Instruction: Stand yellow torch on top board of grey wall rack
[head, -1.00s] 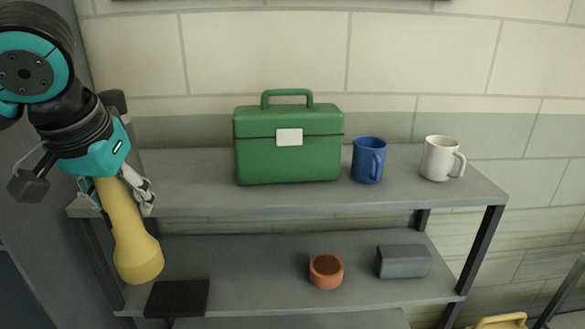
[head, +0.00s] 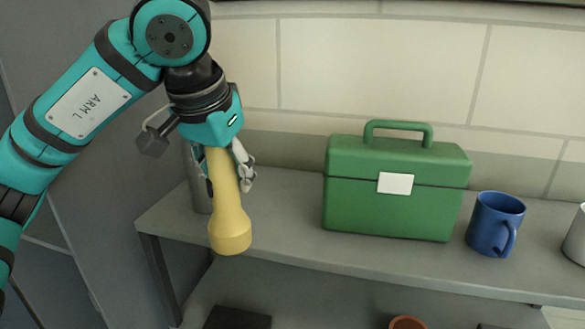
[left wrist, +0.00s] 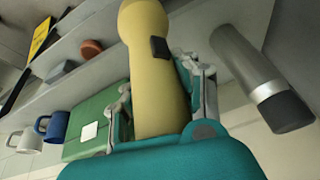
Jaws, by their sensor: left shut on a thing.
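My left gripper (head: 229,168) is shut on the yellow torch (head: 230,218) near its upper end. The torch hangs almost upright with its wide end down, in front of the left part of the grey rack's top board (head: 285,222). Its lower end overlaps the board's front edge; I cannot tell whether they touch. In the left wrist view the torch (left wrist: 152,75) lies between the fingers, with a dark switch on its side. The top board also shows there (left wrist: 205,22). My right gripper is not in view.
A grey flask (head: 197,185) with a dark cap, clearer in the left wrist view (left wrist: 252,68), stands just behind the torch. A green toolbox (head: 395,205), blue mug (head: 492,225) and white mug (head: 576,238) stand to the right. Board space between flask and toolbox is clear.

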